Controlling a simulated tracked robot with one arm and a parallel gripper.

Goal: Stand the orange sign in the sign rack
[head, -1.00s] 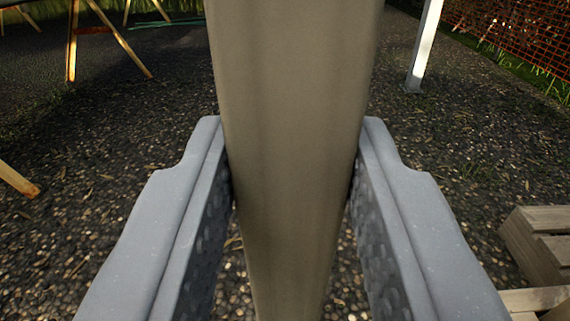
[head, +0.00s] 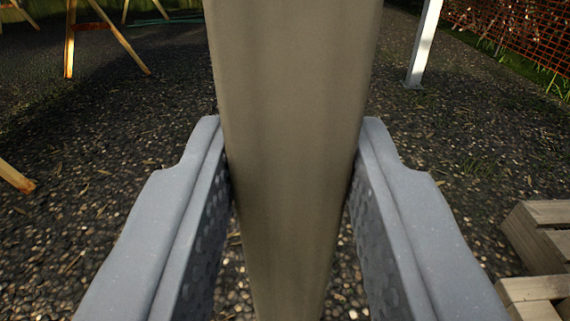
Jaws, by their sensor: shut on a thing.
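My gripper (head: 292,130) has its two grey jaws closed on the sides of a tall, plain grey-brown piece (head: 290,60). The piece stands upright between the jaws, runs out of the top of the picture and narrows toward the bottom. It could be part of the sign, but no orange face shows, so I cannot tell. Its lower end is out of view or hidden. No sign rack can be made out.
Pebbly ground (head: 110,190) lies around. Wooden trestle legs (head: 72,40) stand at the upper left. A white post (head: 424,45) stands at the upper right, before orange mesh fencing (head: 520,35). A wooden pallet (head: 545,225) lies at the lower right.

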